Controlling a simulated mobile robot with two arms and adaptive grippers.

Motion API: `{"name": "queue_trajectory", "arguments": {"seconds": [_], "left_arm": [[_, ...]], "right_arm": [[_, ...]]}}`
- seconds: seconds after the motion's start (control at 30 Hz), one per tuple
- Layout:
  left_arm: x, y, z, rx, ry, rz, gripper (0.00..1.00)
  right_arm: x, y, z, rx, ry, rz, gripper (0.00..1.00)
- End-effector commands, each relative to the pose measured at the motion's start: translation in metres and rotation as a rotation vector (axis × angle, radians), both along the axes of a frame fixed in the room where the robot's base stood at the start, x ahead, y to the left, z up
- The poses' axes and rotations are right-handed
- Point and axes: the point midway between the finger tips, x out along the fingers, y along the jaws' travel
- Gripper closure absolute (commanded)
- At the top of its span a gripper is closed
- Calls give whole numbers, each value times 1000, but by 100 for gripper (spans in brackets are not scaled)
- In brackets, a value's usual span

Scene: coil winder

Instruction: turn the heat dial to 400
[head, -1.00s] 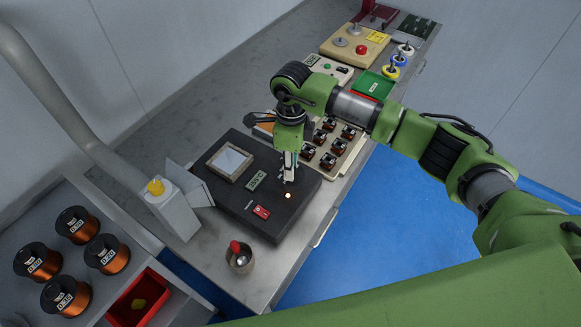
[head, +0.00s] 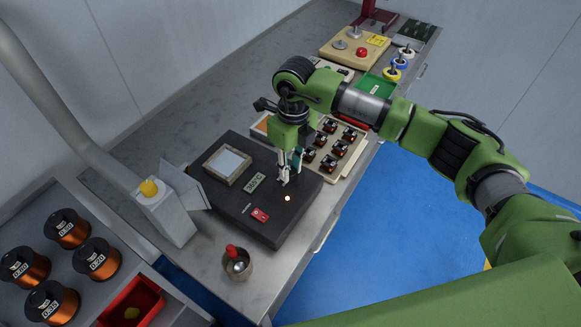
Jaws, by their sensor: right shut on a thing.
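The black heating unit (head: 223,208) stands on the grey bench, with a framed pale square plate (head: 228,164) on its top. Its small green display (head: 254,183) shows digits too small to read surely. A red switch (head: 260,215) and a small glowing light (head: 287,198) sit near its front edge. My right gripper (head: 285,178) points down at the unit, right of the display, and is shut on the heat dial. The fingers mostly hide the dial. My left gripper is not in view.
A tray of several small wound coils (head: 341,150) stands close behind my right gripper. A metal cup with a red-handled tool (head: 237,264) stands in front of the unit. Copper wire spools (head: 68,228) and a red bin (head: 131,304) are at the lower left. The bench's back left is clear.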

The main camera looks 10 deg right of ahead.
Motion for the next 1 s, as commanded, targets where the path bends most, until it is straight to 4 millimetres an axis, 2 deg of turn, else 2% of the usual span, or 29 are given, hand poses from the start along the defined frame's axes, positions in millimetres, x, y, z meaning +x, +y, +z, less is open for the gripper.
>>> {"name": "queue_trajectory", "arguments": {"seconds": [0.37, 0.4, 0.43, 0.47, 0.83, 1.0], "left_arm": [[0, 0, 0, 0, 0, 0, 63], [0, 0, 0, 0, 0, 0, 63], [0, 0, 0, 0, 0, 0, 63], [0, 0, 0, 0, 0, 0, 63], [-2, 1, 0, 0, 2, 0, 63], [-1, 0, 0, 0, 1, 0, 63]], "right_arm": [[2, 0, 2, 1, -5, -5, 100], [2, 0, 2, 1, -5, -4, 71], [2, 0, 2, 1, -5, -4, 63], [2, 0, 2, 0, -4, -4, 62], [1, 0, 4, 0, -2, -3, 62], [2, -1, 27, 2, -6, -3, 62]]}}
